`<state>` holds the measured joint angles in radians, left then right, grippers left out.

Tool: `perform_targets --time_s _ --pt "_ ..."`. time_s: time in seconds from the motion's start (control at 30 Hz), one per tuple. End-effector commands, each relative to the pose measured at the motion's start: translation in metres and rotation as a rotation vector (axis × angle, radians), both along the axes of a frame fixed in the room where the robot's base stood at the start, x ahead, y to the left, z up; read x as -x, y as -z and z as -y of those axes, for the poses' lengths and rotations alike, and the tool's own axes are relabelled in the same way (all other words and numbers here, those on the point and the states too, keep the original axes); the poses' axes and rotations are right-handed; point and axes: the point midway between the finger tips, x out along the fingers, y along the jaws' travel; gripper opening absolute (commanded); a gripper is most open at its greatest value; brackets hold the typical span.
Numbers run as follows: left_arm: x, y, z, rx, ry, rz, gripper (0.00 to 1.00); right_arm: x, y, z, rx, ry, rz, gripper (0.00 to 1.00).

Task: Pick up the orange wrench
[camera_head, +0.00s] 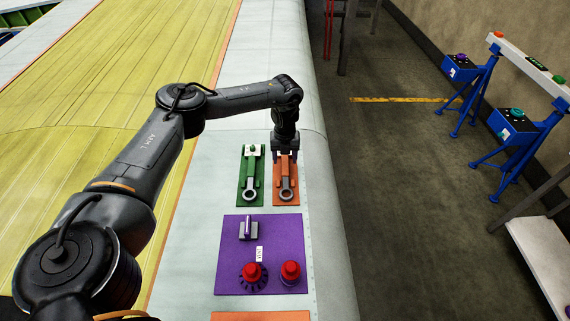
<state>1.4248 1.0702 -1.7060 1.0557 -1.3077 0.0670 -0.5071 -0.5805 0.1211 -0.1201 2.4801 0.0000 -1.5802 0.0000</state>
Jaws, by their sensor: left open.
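An orange wrench (286,178) with a grey ring end lies on an orange mat (278,201) on the pale wing surface. My left gripper (285,158) is open, pointing down at the far end of the orange wrench. The gripper and wrist hide that end, and I cannot tell whether the fingers touch the wrench. A green wrench (252,176) lies on a green mat (243,199) just to the left. My right gripper is not in view.
A purple mat (228,270) nearer to me holds two red knobs (252,272) and a grey bracket (248,230). Another orange mat (260,316) shows at the bottom edge. The wing edge drops to the floor on the right. Blue stands (512,130) are beyond.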

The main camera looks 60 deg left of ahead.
Motion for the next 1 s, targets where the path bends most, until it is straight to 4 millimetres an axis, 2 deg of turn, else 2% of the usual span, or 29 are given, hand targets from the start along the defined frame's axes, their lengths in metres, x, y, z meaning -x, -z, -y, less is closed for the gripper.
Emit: perform_targets --time_s 0.2,0.47,0.87,1.0 --pt "0.0 0.019 0.0 0.0 -0.001 -0.001 0.6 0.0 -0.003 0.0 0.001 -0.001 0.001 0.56" --pt "0.0 0.021 0.0 0.0 -0.001 0.001 0.6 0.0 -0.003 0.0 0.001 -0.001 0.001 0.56" --pt "0.0 0.021 0.0 0.0 -0.001 0.001 0.0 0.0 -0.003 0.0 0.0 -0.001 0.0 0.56" --pt "0.0 0.021 0.0 0.0 -0.001 0.001 0.0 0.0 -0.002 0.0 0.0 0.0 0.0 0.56"
